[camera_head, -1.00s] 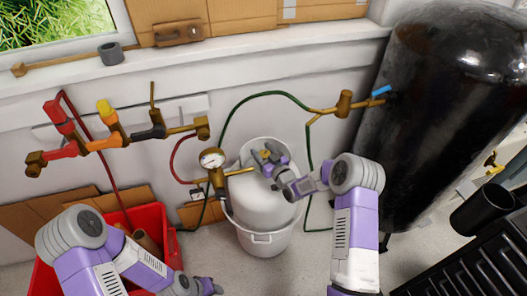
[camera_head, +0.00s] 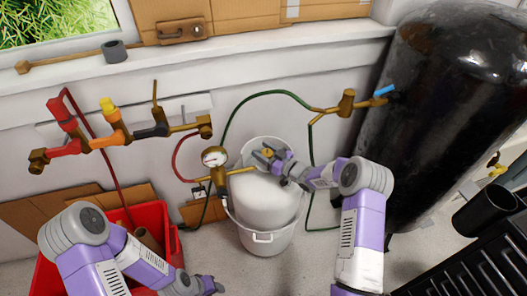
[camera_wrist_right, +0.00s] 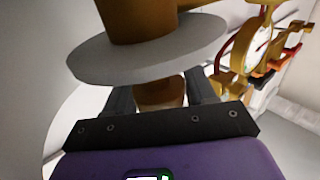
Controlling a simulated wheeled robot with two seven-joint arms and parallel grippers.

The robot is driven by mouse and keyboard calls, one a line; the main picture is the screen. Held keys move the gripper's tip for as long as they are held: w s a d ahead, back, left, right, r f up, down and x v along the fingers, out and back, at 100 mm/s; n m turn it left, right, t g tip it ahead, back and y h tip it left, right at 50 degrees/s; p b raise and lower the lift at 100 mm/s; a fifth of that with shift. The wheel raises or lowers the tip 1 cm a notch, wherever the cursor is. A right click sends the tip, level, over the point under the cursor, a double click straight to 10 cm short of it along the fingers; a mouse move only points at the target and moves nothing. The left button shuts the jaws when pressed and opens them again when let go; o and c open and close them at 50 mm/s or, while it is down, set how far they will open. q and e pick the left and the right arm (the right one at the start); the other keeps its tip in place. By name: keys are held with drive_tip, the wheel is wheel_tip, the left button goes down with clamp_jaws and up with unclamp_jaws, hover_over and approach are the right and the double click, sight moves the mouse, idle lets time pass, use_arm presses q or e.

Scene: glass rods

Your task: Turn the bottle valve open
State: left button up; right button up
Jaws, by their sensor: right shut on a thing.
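The white bottle (camera_head: 262,200) stands in a white bucket (camera_head: 262,240) against the wall. Its brass valve (camera_head: 267,153) is at the top, partly hidden by my right gripper (camera_head: 264,158). In the right wrist view, the black fingers (camera_wrist_right: 160,98) are shut on a brass part of the valve (camera_wrist_right: 160,92), below a pale grey disc (camera_wrist_right: 150,50). More brass (camera_wrist_right: 138,18) rises beyond the disc. My left gripper (camera_head: 210,287) is low near the bottom edge, away from the bottle; its jaws are too small to read.
A brass gauge (camera_head: 214,157) with hoses is left of the bottle. A pipe manifold with coloured handles (camera_head: 107,122) is on the wall. A large black tank (camera_head: 450,110) stands right. A red crate (camera_head: 158,220) is at lower left, beside my left arm.

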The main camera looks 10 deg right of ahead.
sight(272, 156)
drive_tip(key=o, duration=1)
drive_tip(key=shift+c, duration=0.2)
drive_tip(key=p+v, duration=0.2)
drive_tip(key=v, duration=0.4)
drive_tip(key=shift+s+d, duration=0.2)
drive_tip(key=shift+d, duration=0.05)
drive_tip(key=shift+s+d, duration=0.25)
drive_tip(key=shift+s, duration=0.15)
